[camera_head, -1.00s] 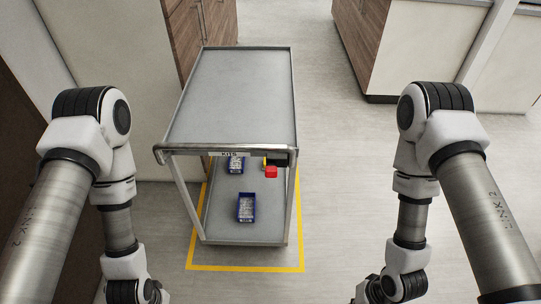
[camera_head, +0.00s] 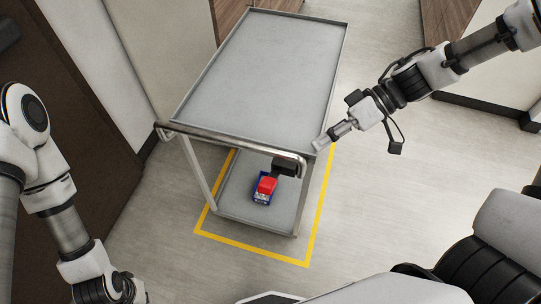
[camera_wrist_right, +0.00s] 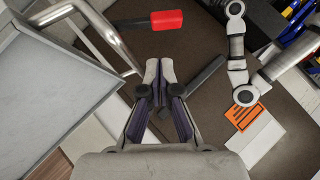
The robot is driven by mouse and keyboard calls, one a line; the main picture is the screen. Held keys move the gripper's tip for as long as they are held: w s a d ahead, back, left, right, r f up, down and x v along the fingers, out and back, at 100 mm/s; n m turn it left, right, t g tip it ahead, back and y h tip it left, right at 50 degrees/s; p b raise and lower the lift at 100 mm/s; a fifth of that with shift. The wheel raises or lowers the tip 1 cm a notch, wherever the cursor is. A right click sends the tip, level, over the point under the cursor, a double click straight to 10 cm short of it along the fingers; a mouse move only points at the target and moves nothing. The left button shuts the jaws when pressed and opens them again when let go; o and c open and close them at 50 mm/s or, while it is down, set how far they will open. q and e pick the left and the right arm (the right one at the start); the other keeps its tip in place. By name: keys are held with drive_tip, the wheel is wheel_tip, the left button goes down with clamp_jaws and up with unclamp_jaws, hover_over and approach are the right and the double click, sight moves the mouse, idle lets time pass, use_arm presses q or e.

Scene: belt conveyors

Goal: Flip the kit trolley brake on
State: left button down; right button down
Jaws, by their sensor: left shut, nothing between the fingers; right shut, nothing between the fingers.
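The grey kit trolley (camera_head: 262,75) stands in the head view, its front handle rail (camera_head: 225,139) towards me. The brake's red grip (camera_head: 266,185) is on a dark arm below the rail's right end. In the right wrist view the red grip (camera_wrist_right: 167,20) lies ahead of the fingertips, apart from them. My right gripper (camera_head: 322,143) is shut and empty beside the trolley's front right corner; its closed fingers also show in the right wrist view (camera_wrist_right: 160,70). My left arm comes down at the lower left, its gripper out of view.
A blue bin (camera_head: 263,198) sits on the lower shelf (camera_head: 232,196), partly hidden by the red grip. Yellow floor tape (camera_head: 270,254) frames the trolley. Open floor (camera_head: 390,190) lies to the right. A pale wall and dark panel (camera_head: 75,130) stand to the left.

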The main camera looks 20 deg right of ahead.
wheel_tip(320, 180, up, 3)
drive_tip(key=b, duration=0.5)
approach(263, 180)
drive_tip(key=w+a+f, duration=0.1)
drive_tip(key=w+a, duration=0.1)
drive_tip(key=a, duration=0.2)
drive_tip(key=shift+s+a+f+t+b, duration=0.2)
drive_tip(key=shift+s+f, duration=0.3)
drive_tip(key=shift+s+a+f+t+b, duration=0.2)
drive_tip(key=shift+s+f, duration=0.25)
drive_tip(key=shift+f, duration=0.05)
drive_tip(key=shift+s+f, duration=0.2)
drive_tip(key=shift+f, duration=0.05)
drive_tip(key=shift+a, duration=0.1)
drive_tip(key=shift+w, duration=0.1)
